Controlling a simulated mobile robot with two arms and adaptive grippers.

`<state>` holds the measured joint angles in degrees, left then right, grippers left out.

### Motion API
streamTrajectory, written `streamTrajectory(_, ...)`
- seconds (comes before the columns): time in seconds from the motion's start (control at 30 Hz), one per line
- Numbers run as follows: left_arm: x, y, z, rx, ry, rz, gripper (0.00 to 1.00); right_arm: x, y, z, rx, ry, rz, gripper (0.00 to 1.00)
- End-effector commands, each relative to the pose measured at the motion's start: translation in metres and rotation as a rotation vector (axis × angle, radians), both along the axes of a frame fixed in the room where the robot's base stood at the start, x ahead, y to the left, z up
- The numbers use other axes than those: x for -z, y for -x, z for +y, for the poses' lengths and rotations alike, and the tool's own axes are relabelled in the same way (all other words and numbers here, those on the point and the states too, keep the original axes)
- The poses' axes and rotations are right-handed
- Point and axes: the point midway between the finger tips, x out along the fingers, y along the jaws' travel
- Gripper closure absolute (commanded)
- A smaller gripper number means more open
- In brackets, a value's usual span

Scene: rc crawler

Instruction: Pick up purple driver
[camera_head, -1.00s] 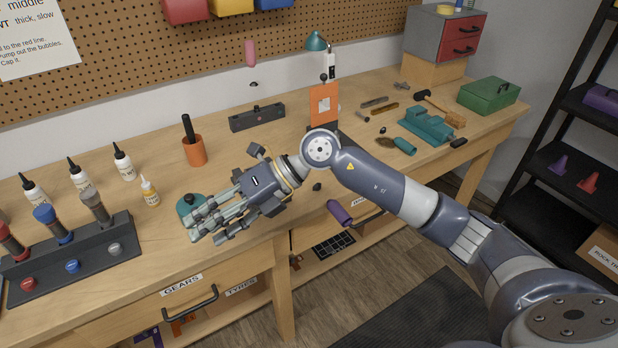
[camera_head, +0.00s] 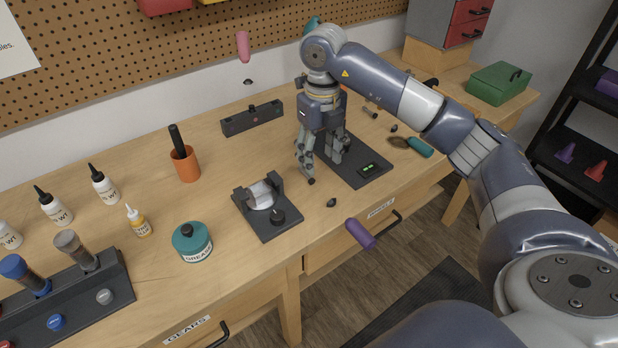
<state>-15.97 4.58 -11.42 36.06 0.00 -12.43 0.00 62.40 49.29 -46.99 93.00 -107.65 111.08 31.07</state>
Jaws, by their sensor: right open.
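The purple driver (camera_head: 360,233) shows as a purple handle at the bench's front edge, tilted, its lower end out past the edge over the drawer front. A small dark piece (camera_head: 332,202) lies on the bench up and left of it; I cannot make out a shaft between them. My right gripper (camera_head: 322,168) points down over the bench, open and empty, behind and left of the purple handle and apart from it. My left gripper is out of view.
A dark fixture with a white roller (camera_head: 262,196) and a teal grease jar (camera_head: 193,242) stand left. A brush with teal handle (camera_head: 418,147) lies right. The bench front is mostly clear.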

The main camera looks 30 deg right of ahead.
Motion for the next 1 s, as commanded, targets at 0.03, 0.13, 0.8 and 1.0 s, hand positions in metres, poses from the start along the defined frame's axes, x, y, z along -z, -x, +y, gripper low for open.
streamTrajectory(0.03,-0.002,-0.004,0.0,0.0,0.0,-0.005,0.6,0.004,0.001,-0.002,0.002,0.004,0.005,0.5)
streamTrajectory(0.13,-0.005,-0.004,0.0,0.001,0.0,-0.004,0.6,0.018,0.002,-0.002,0.003,0.005,0.009,0.5)
streamTrajectory(0.8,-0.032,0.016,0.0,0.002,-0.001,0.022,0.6,0.099,-0.002,-0.005,0.001,0.002,0.006,0.5)
streamTrajectory(1.0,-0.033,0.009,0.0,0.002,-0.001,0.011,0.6,0.107,-0.002,-0.006,0.0,0.004,0.003,0.5)
